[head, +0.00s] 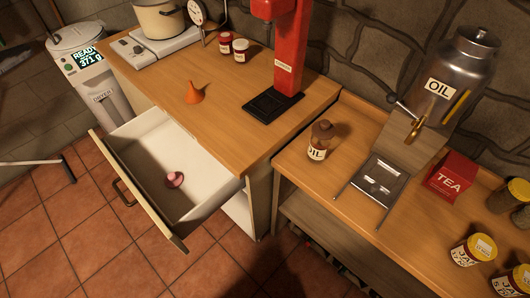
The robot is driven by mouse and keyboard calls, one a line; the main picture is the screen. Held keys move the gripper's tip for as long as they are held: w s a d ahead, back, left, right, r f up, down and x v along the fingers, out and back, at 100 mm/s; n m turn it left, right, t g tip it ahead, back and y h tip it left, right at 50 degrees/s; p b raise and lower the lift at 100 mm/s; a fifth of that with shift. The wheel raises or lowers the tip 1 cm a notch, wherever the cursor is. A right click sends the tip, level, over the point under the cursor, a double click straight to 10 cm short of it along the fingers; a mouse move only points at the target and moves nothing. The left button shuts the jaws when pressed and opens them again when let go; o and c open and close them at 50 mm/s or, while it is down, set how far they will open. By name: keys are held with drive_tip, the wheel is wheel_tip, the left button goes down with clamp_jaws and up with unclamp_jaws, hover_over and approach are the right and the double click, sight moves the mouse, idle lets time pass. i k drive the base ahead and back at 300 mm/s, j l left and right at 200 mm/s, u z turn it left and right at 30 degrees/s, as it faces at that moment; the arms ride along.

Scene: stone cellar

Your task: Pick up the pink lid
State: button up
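A small pink lid (175,179) lies inside the open drawer (207,194), on its pale floor left of the middle. The drawer is pulled out from the wooden counter, with its dark handle on the front panel. My gripper does not show in the head view.
A lower counter at right holds an oil bottle (320,141), a metal rack (375,185), a red tea box (451,176) and a steel oil tank (455,75). The tiled floor (75,225) is mostly clear.

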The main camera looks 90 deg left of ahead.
sight(174, 180)
drive_tip(key=k+u, duration=0.1)
drive_tip(key=u, duration=3.3)
drive_tip(key=z, duration=3.45)
drive_tip(key=k+j+u, duration=0.25)
drive_tip(key=k, duration=0.35)
drive_tip(key=k+j+u, duration=0.25)
drive_tip(key=k+j, duration=0.25)
drive_tip(key=k+j+u, duration=0.1)
drive_tip(key=j, duration=0.3)
drive_tip(key=k+j+u, duration=0.1)
drive_tip(key=k+j, duration=0.15)
drive_tip(key=j, duration=0.15)
drive_tip(key=k+j+u, duration=0.15)
drive_tip(key=j, duration=0.25)
drive_tip(key=k+j+u, duration=0.1)
drive_tip(key=j, duration=0.3)
